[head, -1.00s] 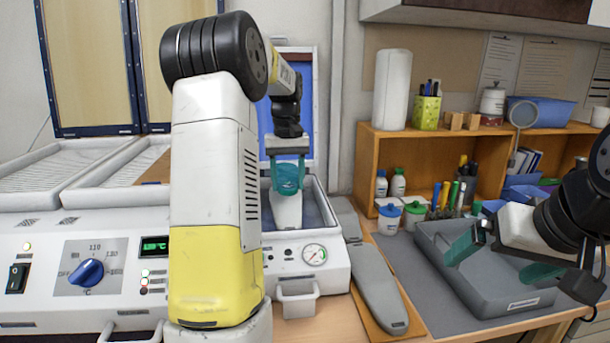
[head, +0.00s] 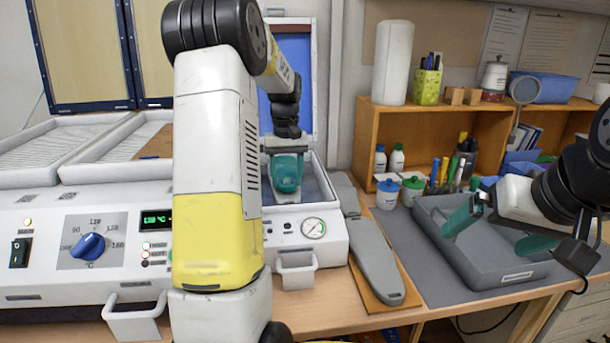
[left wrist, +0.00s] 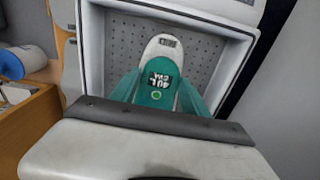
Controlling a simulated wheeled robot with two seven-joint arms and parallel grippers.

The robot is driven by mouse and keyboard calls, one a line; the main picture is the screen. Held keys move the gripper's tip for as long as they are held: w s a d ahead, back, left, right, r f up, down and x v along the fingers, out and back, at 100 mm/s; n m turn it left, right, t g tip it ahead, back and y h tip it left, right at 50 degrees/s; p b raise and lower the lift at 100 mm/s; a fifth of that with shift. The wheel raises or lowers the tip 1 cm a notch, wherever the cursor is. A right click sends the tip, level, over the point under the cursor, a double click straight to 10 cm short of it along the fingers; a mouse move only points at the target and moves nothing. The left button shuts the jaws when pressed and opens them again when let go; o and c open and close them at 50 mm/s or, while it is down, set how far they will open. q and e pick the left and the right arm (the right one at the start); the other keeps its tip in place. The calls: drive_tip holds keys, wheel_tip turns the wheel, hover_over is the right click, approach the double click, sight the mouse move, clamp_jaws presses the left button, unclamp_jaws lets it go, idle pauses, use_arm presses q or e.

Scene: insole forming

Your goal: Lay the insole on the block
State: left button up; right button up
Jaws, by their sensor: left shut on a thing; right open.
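My left gripper (head: 286,150) is shut on the teal insole (head: 288,173), inside the open well of the press (head: 312,246). In the left wrist view the insole (left wrist: 157,82) lies over the pale block (left wrist: 163,44), roughly in line with it. The block's rounded far end sticks out past the insole, and the rest is largely covered. I cannot tell whether the insole touches the block. My right gripper (head: 497,230) is open and empty above the grey tray (head: 510,285).
The perforated floor (left wrist: 205,52) of the well is clear around the block, inside raised walls. Grey sole-shaped pieces (head: 376,275) lie on a board right of the press. Capped jars (head: 388,193) and a wooden shelf (head: 365,145) stand behind the tray.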

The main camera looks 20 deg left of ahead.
use_arm(q)
drive_tip(key=shift+f, duration=0.45)
idle(0.3)
idle(0.4)
drive_tip(key=o, duration=1.5)
drive_tip(key=shift+c, duration=0.2)
drive_tip(key=shift+r, duration=3.95)
